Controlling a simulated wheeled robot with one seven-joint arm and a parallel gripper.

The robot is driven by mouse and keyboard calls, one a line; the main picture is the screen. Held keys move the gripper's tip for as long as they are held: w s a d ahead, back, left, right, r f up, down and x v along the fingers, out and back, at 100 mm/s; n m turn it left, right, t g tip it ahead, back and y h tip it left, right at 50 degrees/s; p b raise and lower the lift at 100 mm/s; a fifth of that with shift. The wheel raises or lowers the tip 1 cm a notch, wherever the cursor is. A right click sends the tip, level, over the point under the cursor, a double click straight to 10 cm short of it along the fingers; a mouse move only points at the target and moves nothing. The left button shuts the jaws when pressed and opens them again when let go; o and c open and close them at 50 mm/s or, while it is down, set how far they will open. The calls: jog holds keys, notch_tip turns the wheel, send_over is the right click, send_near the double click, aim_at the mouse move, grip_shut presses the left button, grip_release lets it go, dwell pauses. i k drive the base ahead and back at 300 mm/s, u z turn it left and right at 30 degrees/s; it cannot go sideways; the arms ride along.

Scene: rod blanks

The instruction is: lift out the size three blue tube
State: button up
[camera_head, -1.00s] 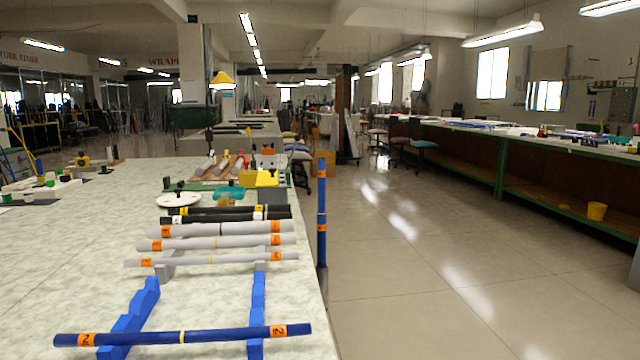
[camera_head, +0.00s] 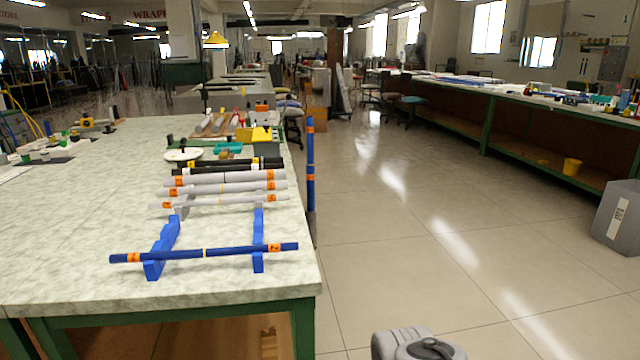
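A long blue tube (camera_head: 225,252) with orange labels near both ends and a yellow band at its middle lies across the front of a blue stepped rack (camera_head: 165,240) on the table. Its label read 2 in the earlier view; the print is too small now. A second blue tube (camera_head: 310,165) with orange bands stands upright at the table's right edge; its number cannot be read, and how it is held is unclear. I see no other blue tube. My gripper is not in view; a grey part at the bottom, right of centre, looks like my arm.
Behind the blue rack, grey tubes (camera_head: 225,189) and black tubes (camera_head: 230,167) lie in rows on the table (camera_head: 80,220). A white disc (camera_head: 183,155) and yellow block stand beyond. A grey box (camera_head: 617,218) is far right. The floor right of the table is clear.

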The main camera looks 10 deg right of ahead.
aim_at(309, 119)
jog(key=z, duration=1.25)
jog(key=i, duration=2.75)
jog(key=u, duration=3.45)
